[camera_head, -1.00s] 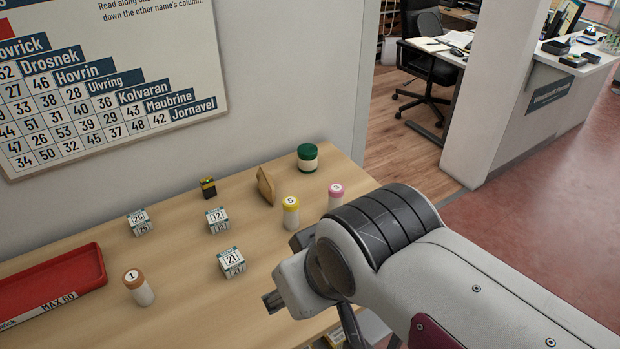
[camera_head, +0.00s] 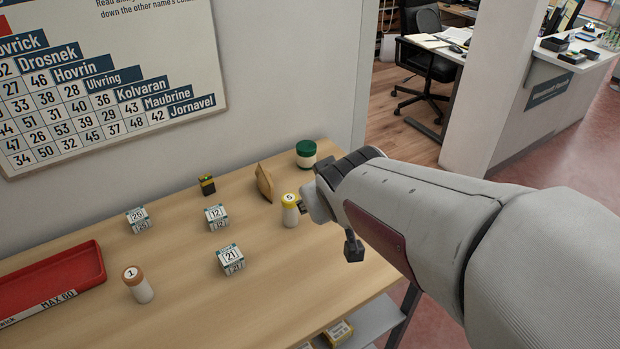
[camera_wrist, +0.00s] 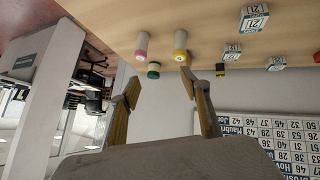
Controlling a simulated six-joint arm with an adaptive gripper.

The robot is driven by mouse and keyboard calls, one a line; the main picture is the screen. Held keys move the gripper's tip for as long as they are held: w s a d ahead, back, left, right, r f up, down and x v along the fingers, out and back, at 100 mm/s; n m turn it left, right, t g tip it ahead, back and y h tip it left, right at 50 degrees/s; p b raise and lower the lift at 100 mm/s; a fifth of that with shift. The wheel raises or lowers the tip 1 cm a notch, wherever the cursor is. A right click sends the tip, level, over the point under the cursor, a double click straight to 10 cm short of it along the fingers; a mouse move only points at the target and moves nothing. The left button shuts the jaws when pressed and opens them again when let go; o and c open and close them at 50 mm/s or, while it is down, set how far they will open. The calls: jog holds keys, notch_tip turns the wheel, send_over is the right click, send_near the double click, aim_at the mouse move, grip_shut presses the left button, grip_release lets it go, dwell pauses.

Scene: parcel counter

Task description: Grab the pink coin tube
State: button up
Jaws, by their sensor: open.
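The pink coin tube (camera_wrist: 142,44) stands on the counter in the wrist view, which shows the scene upside down. In the head view it is hidden behind my arm. My gripper (camera_wrist: 160,78) is open and empty, its two fingers spread. The pink tube appears ahead of the fingertips, nearer the left finger in the picture, and apart from them. The yellow-capped tube marked 5 (camera_head: 290,211) stands beside it and also shows in the wrist view (camera_wrist: 180,42).
A green-lidded jar (camera_head: 306,154) and a tan wedge (camera_head: 264,182) stand behind the tubes. Several number blocks (camera_head: 230,260), a brown-capped tube (camera_head: 138,284) and a red tray (camera_head: 88,270) are farther left. The counter's front middle (camera_head: 270,310) is clear.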

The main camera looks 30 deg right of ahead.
jog(key=w+d+f+t, duration=0.2)
jog(key=w+d+f, duration=0.2)
jog(key=w+d, duration=0.3)
jog(key=s+d+f+n+t+y, duration=0.1)
jog(key=d+f+t+y, duration=0.2)
jog(key=d+f, duration=0.3)
jog(key=shift+d+f+t+y, duration=0.35)
jog(key=shift+f+t, duration=0.35)
jog(key=shift+f, duration=0.45)
jog(key=shift+a, duration=0.1)
jog(key=shift+x, duration=1.3)
jog(key=shift+a+x, duration=0.2)
jog(key=shift+x, duration=1.1)
jog(key=shift+a+x, duration=0.2)
jog(key=shift+x, duration=1.1)
grip_shut()
